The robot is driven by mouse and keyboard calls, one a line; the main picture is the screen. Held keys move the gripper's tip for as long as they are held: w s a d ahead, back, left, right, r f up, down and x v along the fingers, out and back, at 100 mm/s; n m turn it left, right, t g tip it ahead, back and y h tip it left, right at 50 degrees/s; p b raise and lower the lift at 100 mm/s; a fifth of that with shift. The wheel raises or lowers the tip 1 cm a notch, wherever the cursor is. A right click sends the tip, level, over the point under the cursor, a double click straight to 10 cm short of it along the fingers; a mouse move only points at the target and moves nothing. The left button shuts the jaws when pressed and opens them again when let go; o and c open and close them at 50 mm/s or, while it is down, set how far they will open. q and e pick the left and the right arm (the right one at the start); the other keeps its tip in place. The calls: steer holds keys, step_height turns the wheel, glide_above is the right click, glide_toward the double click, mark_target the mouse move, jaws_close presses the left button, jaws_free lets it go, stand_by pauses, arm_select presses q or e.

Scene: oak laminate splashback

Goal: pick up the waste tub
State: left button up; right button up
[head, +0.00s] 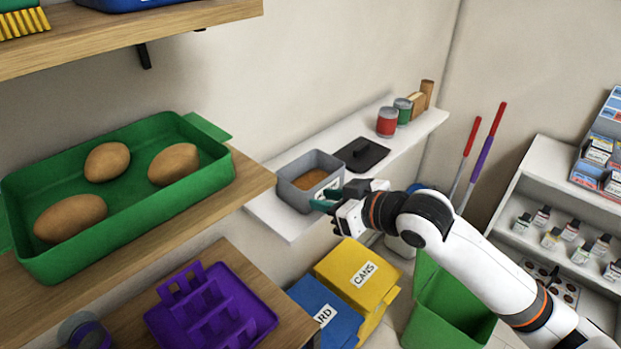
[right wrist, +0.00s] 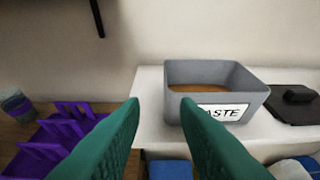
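The waste tub (head: 296,196) is a grey open box with brown contents and a white label. It stands upright near the left end of the white wall shelf. In the right wrist view the tub (right wrist: 256,100) is beyond my fingertips and right of centre, its label partly hidden by one finger. My right gripper (head: 326,202) is at the tub's front right in the head view. Its green fingers (right wrist: 162,102) are apart, with nothing between them. Whether a finger touches the tub I cannot tell. My left gripper is not in view.
A black lid (head: 372,156) lies right of the tub, with red (head: 387,123) and green cans farther along. Below are yellow (head: 345,272) and blue bins. A green tray (head: 130,236) of brown lumps and a purple rack (head: 250,318) are left on wooden shelves.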

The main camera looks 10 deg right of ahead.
mark_target(290, 184)
steer(key=w+a, duration=0.1)
steer(key=w, duration=0.1)
steer(key=w+a+p, duration=0.1)
steer(key=w, duration=0.1)
steer(key=w+a+f, duration=0.1)
steer(key=w, duration=0.1)
steer(key=shift+p, duration=0.3)
steer(key=p+x, duration=0.1)
steer(key=x, duration=0.4)
steer(key=shift+w+p, duration=0.1)
steer(key=shift+p, duration=0.3)
steer(key=shift+w+a+f, duration=0.15)
steer(key=shift+w, duration=0.05)
jaws_close()
